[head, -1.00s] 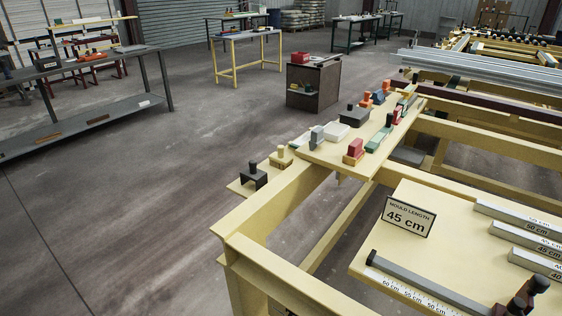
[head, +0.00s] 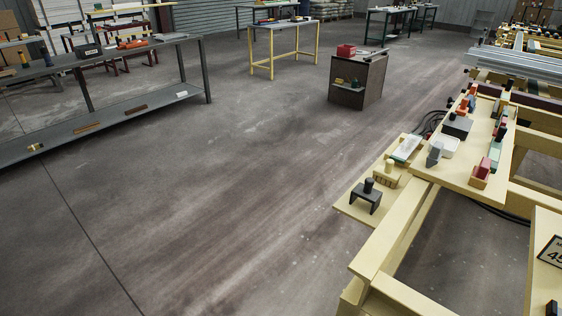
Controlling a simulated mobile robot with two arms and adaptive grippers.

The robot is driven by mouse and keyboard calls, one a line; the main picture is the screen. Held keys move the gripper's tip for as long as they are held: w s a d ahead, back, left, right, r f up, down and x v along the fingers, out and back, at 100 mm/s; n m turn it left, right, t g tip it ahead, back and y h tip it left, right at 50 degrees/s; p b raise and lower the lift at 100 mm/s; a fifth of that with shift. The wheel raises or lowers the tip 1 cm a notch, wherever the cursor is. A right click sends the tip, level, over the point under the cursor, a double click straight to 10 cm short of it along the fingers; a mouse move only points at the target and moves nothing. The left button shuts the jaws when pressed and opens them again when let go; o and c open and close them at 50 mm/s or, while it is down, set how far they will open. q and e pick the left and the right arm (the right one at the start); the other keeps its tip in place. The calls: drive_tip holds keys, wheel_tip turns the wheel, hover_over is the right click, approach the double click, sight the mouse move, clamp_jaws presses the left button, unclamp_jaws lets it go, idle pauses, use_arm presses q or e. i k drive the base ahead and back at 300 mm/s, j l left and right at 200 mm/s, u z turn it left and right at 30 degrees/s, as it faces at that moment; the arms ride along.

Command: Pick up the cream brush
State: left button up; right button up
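A small cream block with an upright knob and dark marks along its front (head: 386,180) sits on a low pale yellow side shelf (head: 350,209), right of centre in the head view. It looks like the cream brush, but it is too small to be sure. A black bracket-shaped tool with a knob (head: 366,195) stands just in front of it, to its left. Neither of my grippers is in view.
A pale yellow frame (head: 395,240) fills the lower right. Its tool board (head: 455,172) holds several coloured blocks and trays. A brown cabinet (head: 357,80) stands behind. A grey bench (head: 100,115) is at left. The concrete floor between is clear.

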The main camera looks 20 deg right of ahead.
sight(385, 174)
drive_tip(key=i+j+u, duration=0.3)
drive_tip(key=i, duration=0.15)
drive_tip(key=i+j+u, duration=0.2)
drive_tip(key=i+u, duration=0.15)
drive_tip(key=i, duration=0.15)
drive_tip(key=i+z, duration=0.75)
drive_tip(key=i+j+z, duration=0.1)
drive_tip(key=z, duration=0.25)
drive_tip(key=i, duration=0.1)
